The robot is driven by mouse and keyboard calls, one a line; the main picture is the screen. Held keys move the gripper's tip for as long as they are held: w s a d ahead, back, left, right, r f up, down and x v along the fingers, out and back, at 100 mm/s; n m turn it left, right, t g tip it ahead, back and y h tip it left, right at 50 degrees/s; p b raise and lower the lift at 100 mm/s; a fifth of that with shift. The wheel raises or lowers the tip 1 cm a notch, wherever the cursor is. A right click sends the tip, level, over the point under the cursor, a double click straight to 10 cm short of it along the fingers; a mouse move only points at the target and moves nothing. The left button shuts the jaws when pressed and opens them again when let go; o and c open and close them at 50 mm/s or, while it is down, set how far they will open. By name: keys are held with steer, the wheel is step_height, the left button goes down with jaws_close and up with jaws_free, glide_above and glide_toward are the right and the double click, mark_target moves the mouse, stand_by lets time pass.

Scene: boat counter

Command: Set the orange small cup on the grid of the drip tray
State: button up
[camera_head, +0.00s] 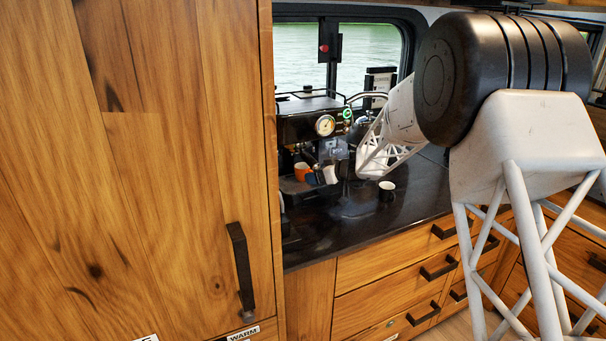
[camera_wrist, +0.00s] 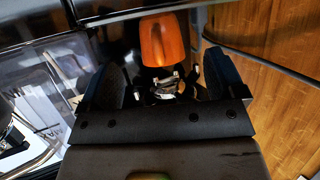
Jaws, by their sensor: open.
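The orange small cup (camera_head: 302,171) is at the front of the black espresso machine (camera_head: 309,122), below its brew group. It appears at the drip tray (camera_head: 292,187), whose grid is mostly hidden; I cannot tell whether the cup's base touches the grid. My gripper (camera_head: 321,177) is just right of the cup in the head view. In the wrist view the orange cup (camera_wrist: 163,42) lies just beyond and between the fingertips of my gripper (camera_wrist: 165,75). The dark jaws are wide apart, with a visible gap beside the cup.
A dark mug with a pale inside (camera_head: 387,189) stands on the black counter (camera_head: 425,185), right of the machine. A tall wooden cabinet (camera_head: 180,150) fills the left side. Wooden drawers (camera_head: 395,275) are below the counter. The counter right of the mug looks clear.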

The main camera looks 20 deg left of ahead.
mark_target(308, 169)
steer(key=shift+x, duration=2.5)
steer(key=shift+c, duration=0.2)
steer(key=c, duration=1.1)
steer(key=shift+r, duration=0.35)
steer(key=s+d, duration=0.4)
steer(key=d, duration=1)
steer(key=s+d, duration=0.5)
steer(key=d, duration=0.9)
steer(key=s+d, duration=0.5)
steer(key=d, duration=1)
steer(key=shift+f, duration=0.1)
